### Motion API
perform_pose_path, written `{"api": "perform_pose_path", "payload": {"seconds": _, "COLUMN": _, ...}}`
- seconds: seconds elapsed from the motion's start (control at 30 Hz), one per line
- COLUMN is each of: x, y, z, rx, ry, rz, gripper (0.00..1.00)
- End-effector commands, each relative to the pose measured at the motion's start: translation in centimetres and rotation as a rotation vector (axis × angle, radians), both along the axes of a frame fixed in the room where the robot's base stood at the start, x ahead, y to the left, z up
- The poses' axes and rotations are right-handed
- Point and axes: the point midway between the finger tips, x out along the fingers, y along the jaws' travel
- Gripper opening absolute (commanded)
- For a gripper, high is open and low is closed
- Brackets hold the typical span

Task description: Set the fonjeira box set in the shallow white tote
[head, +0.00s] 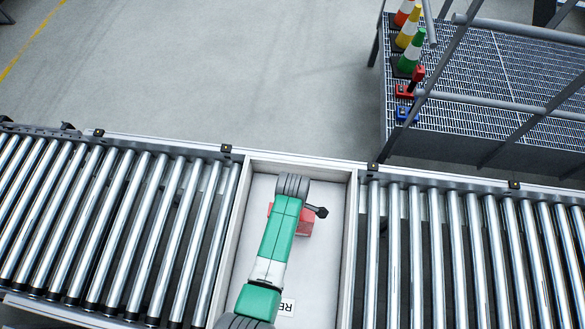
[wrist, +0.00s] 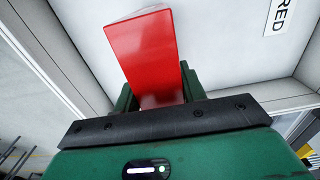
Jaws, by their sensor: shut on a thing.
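The red box (head: 305,222), which I take to be the fonjeira box set, is partly hidden under my arm in the head view. In the wrist view the red box (wrist: 146,55) stands out between the green fingers of my gripper (wrist: 158,92), which is shut on it. The shallow white tote (head: 351,225) lies below, with pale low walls and a white floor. The box is over the tote's floor in the head view. I cannot tell whether it touches the floor.
A label (head: 287,306) with partly hidden lettering is on the tote's floor. Roller conveyors (head: 110,220) (head: 470,255) flank the tote. Beyond, a grated catwalk (head: 480,85) with rails holds several cones (head: 411,53). The tote's floor around the box looks clear.

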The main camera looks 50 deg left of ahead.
Motion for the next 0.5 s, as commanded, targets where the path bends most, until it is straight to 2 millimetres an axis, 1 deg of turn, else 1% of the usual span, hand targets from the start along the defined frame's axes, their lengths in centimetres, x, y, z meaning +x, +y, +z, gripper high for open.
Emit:
{"api": "perform_pose_path", "payload": {"seconds": 0.07, "x": 0.02, "y": 0.01, "z": -0.3, "rx": 0.0, "ry": 0.0, "rz": 0.0, "gripper": 0.0}}
{"api": "perform_pose_path", "payload": {"seconds": 0.1, "x": -0.01, "y": -0.01, "z": -0.25, "rx": 0.0, "ry": 0.0, "rz": 0.0, "gripper": 0.47}}
{"api": "perform_pose_path", "payload": {"seconds": 0.17, "x": -0.01, "y": 0.0, "z": -0.22, "rx": 0.0, "ry": 0.0, "rz": 0.0, "gripper": 0.58}}
{"api": "perform_pose_path", "payload": {"seconds": 0.2, "x": -0.02, "y": -0.01, "z": -0.22, "rx": 0.0, "ry": 0.0, "rz": 0.0, "gripper": 0.63}}
{"api": "perform_pose_path", "payload": {"seconds": 0.43, "x": -0.02, "y": -0.01, "z": -0.17, "rx": 0.0, "ry": 0.0, "rz": 0.0, "gripper": 0.63}}
{"api": "perform_pose_path", "payload": {"seconds": 0.5, "x": -0.01, "y": 0.01, "z": 0.33, "rx": 0.0, "ry": 0.0, "rz": 0.0, "gripper": 0.63}}
